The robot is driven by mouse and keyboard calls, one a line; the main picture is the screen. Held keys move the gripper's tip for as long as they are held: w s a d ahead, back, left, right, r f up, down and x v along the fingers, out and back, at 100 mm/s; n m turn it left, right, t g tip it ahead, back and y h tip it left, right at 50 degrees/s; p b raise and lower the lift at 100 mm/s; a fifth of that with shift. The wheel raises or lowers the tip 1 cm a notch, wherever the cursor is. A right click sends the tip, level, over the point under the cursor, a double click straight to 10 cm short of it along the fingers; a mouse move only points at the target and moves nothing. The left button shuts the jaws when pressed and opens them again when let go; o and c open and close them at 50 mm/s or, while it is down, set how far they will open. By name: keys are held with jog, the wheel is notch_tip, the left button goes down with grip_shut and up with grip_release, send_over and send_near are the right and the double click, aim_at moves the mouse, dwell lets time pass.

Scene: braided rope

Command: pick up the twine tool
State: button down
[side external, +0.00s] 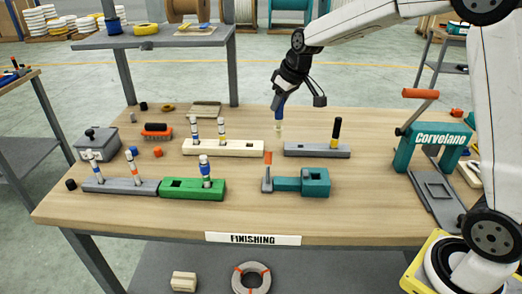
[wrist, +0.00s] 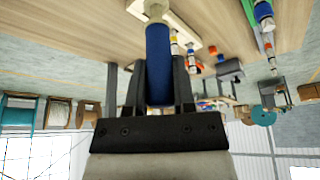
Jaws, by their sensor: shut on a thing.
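My gripper (side external: 281,96) is shut on a blue-handled tool (side external: 280,113) with a pale lower end. The tool hangs upright above the table between the cream block and the grey block. In the wrist view my gripper (wrist: 160,85) has its two dark fingers on either side of the blue handle (wrist: 158,55). The tool's cream end points away from the fingers. I cannot tell from any label whether this is the twine tool.
The grey block (side external: 300,149) holds a black-and-yellow tool (side external: 336,132). A cream block (side external: 245,148), a green block (side external: 176,195) and another grey block (side external: 130,187) hold banded tools. A teal fixture (side external: 287,184) stands in front. A teal press (side external: 408,150) stands right.

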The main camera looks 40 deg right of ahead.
dwell(0.5)
jog(key=c, duration=1.2)
grip_release()
jog(key=shift+c, duration=0.2)
grip_shut()
jog(key=w+d+f+m, duration=0.1)
jog(key=d+f, duration=0.1)
jog(key=d, duration=0.5)
jog(key=w+d+f+m+h, duration=0.1)
jog(key=d+f+m, duration=0.1)
jog(key=d, duration=0.5)
jog(key=shift+w+f, duration=0.25)
jog(key=shift+a+f, duration=0.1)
jog(key=shift+f, duration=0.1)
jog(key=shift+f, duration=2.35)
jog(key=shift+f, duration=1.35)
